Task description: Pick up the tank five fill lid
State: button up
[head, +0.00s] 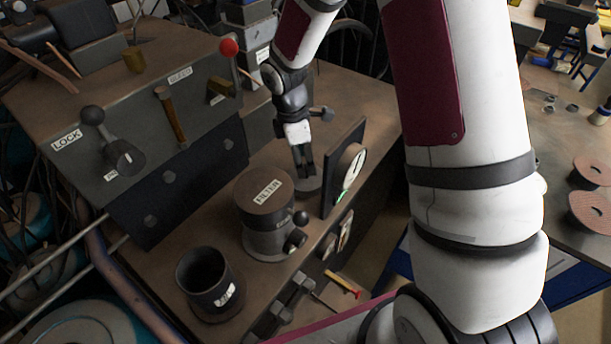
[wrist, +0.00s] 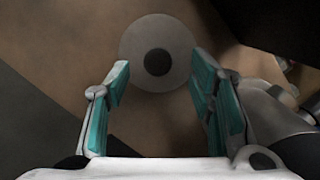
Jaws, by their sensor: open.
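A round grey lid (wrist: 136,40) with a dark round knob (wrist: 158,62) at its centre lies flat on the brown bench top in the wrist view. I see no label on it that reads tank five. My gripper (wrist: 159,76) is open, with its teal-padded fingers apart on either side of the lid's near part and nothing between them. In the head view my gripper (head: 305,174) points down above a small grey disc (head: 311,188), which seems to be the same lid and is partly hidden by the fingers. The height of the gap is hard to judge.
A dark panel with a round gauge (head: 352,168) stands close to the right of my gripper. A canister marked FILTER (head: 264,188) stands to the left, with an open dark cup (head: 208,284) nearer. A lever box (head: 140,110) fills the back left.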

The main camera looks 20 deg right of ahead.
aim_at(306, 167)
jog(key=f, duration=0.4)
jog(key=shift+d, duration=0.3)
jog(key=shift+c, duration=0.5)
grip_shut()
